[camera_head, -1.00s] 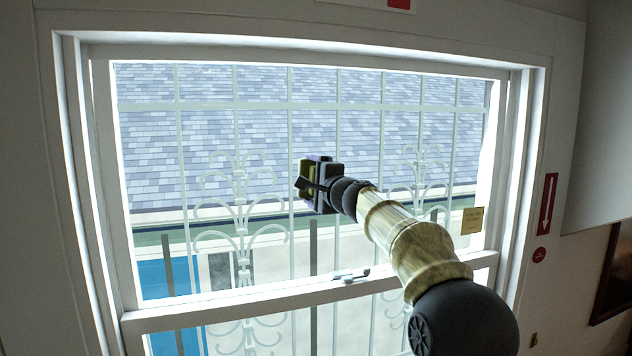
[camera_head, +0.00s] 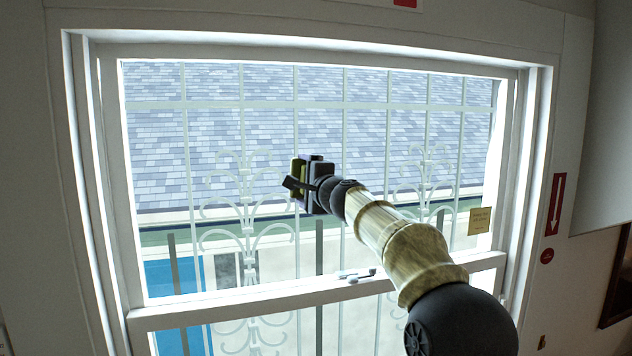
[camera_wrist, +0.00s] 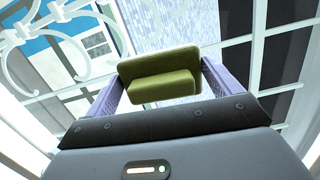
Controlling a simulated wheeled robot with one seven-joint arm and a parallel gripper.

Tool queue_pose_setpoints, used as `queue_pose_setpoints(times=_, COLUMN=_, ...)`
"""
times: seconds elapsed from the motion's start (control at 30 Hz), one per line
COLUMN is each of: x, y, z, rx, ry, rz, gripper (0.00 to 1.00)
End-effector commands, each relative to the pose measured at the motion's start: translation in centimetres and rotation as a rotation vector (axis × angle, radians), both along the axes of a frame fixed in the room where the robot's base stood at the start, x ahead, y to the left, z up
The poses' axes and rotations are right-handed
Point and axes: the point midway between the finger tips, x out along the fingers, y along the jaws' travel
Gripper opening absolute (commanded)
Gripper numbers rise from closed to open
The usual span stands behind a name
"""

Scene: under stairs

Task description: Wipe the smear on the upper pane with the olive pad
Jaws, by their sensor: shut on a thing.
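The olive pad (camera_wrist: 160,72) is held between the two purple fingers of my gripper (camera_wrist: 160,85) in the wrist view. In the head view the pad (camera_head: 297,172) shows as a small olive edge at the front of my gripper (camera_head: 301,180), over the middle of the upper pane (camera_head: 215,140). I cannot tell whether the pad touches the glass. I cannot make out a smear on the pane in either view.
A white window frame (camera_head: 90,180) surrounds the panes. A latch (camera_head: 357,275) sits on the middle rail (camera_head: 250,300) below my gripper. A tan label (camera_head: 479,221) is at the pane's lower right. White scrolled bars (camera_head: 245,200) stand beyond the glass.

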Motion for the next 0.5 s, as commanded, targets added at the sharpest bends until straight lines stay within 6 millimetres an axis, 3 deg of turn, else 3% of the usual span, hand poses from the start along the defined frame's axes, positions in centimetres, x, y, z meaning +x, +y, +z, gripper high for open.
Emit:
queue_pose_setpoints(times=0.27, x=0.0, y=0.2, z=-0.1, rx=0.001, ry=0.002, rz=0.003, gripper=0.72)
queue_pose_setpoints(times=0.5, x=-0.5, y=1.6, z=-0.1, rx=0.001, ry=0.001, rz=0.004, gripper=0.72)
